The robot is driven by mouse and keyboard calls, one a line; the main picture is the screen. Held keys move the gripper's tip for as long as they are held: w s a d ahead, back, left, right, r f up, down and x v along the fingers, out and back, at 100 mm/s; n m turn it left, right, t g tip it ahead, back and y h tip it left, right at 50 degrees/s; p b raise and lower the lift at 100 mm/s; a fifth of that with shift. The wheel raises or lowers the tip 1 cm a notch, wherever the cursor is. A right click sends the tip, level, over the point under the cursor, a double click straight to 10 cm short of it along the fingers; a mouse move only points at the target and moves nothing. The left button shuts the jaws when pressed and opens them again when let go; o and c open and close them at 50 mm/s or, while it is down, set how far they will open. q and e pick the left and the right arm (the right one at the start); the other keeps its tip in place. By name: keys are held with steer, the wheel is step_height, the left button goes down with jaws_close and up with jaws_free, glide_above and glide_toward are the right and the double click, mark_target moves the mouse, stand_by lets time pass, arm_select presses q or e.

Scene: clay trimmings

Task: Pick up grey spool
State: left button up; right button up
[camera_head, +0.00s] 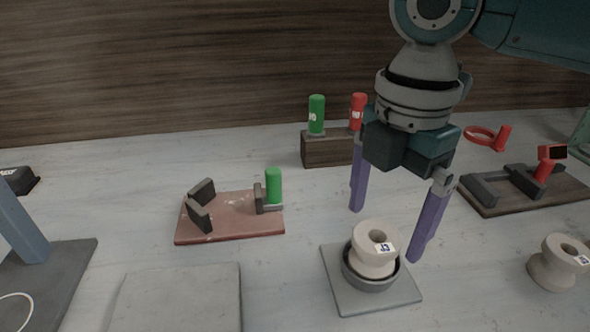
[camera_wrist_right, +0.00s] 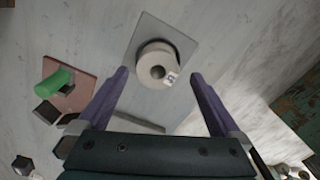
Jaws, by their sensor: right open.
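A pale grey-beige spool (camera_head: 372,262) with a small white label stands upright in a dark round holder (camera_head: 370,283) on a grey square plate (camera_head: 340,299). It also shows in the right wrist view (camera_wrist_right: 148,73), just ahead of and between the fingertips. My right gripper (camera_head: 386,233) is open and empty, its purple fingers pointing down just behind the spool and spread to either side of it. I see no contact. A second, similar pale spool (camera_head: 550,271) stands on the table at the right. My left gripper is not in view.
A reddish board (camera_head: 230,226) with a green cylinder (camera_head: 273,186) and dark blocks lies left. A wooden block (camera_head: 318,150) holding green and red handles stands behind. A dark board (camera_head: 484,207) with a red-handled tool is right. A pale slab (camera_head: 180,300) lies front left.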

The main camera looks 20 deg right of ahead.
mark_target(377, 238)
step_height(377, 238, down, 4)
steer(key=shift+w+f, duration=0.1)
steer(key=shift+f, duration=0.1)
steer(key=shift+a+r, duration=0.1)
steer(key=c, duration=1.6)
